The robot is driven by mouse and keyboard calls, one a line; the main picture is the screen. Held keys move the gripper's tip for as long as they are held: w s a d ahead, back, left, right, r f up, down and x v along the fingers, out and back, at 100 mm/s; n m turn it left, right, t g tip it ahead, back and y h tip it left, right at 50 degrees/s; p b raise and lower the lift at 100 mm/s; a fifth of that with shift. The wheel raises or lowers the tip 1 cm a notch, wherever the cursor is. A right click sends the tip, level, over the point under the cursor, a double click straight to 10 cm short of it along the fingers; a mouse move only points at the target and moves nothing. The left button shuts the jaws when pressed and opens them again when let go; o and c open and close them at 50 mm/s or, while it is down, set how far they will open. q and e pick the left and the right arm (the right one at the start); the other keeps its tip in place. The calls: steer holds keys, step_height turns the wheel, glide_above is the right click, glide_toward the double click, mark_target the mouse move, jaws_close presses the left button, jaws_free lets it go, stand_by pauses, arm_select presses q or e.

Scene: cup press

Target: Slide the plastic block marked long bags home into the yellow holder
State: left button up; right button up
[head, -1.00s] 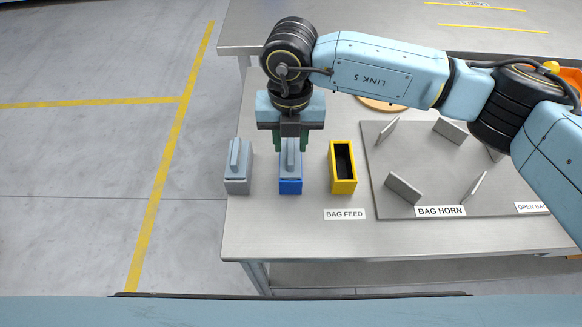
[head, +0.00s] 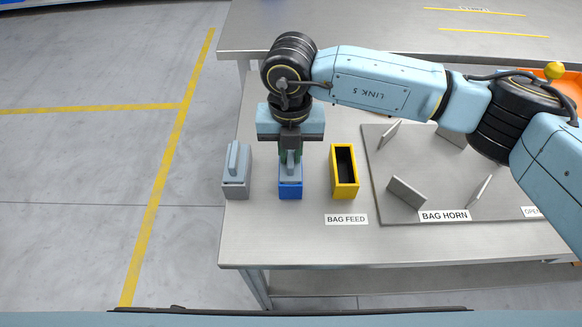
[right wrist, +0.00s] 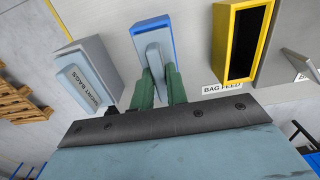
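A grey plastic block with an upright grip (head: 290,170) sits in the blue holder (head: 290,190); no marking on it is readable. In the right wrist view the block (right wrist: 152,48) and the blue holder (right wrist: 137,31) show at the top middle. My right gripper (head: 290,157) reaches down from above. Its green fingers (right wrist: 161,84) are closed in on both sides of the block's grip and appear to touch it. The yellow holder (head: 344,188) stands to the right, upright and empty with a dark opening. My left gripper is not in view.
A grey holder (head: 236,190) with a block marked SHORT BAGS (right wrist: 87,90) stands to the left of the blue one. A BAG FEED label (head: 346,219) lies in front of the yellow holder. The BAG HORN plate (head: 400,215) with upright fins is at the right.

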jaws_close()
steer(key=shift+r+p, duration=0.35)
steer(key=shift+r, duration=0.3)
stand_by(0.4)
steer(key=shift+r+p, duration=1.8)
steer(key=shift+r, duration=1.1)
